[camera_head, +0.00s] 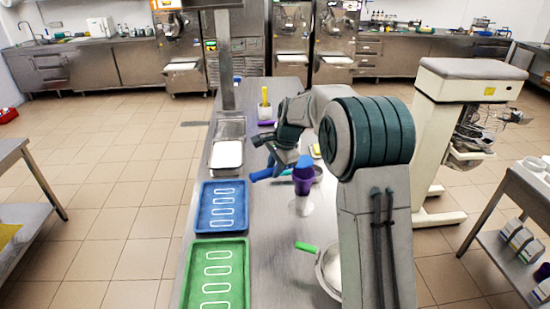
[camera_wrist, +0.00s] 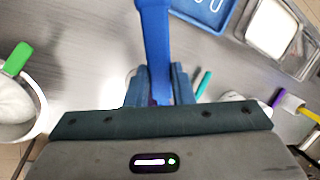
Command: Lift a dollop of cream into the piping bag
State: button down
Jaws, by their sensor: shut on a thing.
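My gripper (camera_head: 285,166) is shut on a blue-handled tool (camera_head: 262,174), above the steel table. In the wrist view the tool's blue handle (camera_wrist: 154,35) runs up from between the fingers (camera_wrist: 157,88); its other end is hidden there. In the head view its blue right part reaches the top of the purple piping bag (camera_head: 303,178); I cannot tell whether they touch or whether it carries cream. The bag stands upright in a clear holder (camera_head: 303,207). A steel bowl (camera_head: 322,280) of white cream is partly behind my arm; it also shows in the wrist view (camera_wrist: 40,122).
A green-handled tool (camera_head: 306,247) lies at the bowl. A blue tray (camera_head: 205,222) and a green tray (camera_head: 195,285) with white outlines lie along the left edge. A steel pan (camera_head: 231,130) with white contents is behind them. A yellow-handled tool (camera_head: 265,96) stands farther back.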

jog(key=shift+w+a+r+g+b, duration=0.1)
jog(key=shift+w+g+b, duration=0.05)
jog(key=shift+g+b, duration=0.2)
jog(key=shift+w+a+g+h, duration=0.1)
jog(key=shift+w+g+h, duration=0.1)
jog(key=shift+g+h, duration=0.35)
jog(key=shift+w+a+g+h, duration=0.1)
jog(key=shift+w+g+h, duration=0.15)
jog(key=shift+g, duration=0.45)
jog(key=shift+s+r, duration=0.1)
jog(key=shift+r, duration=1.2)
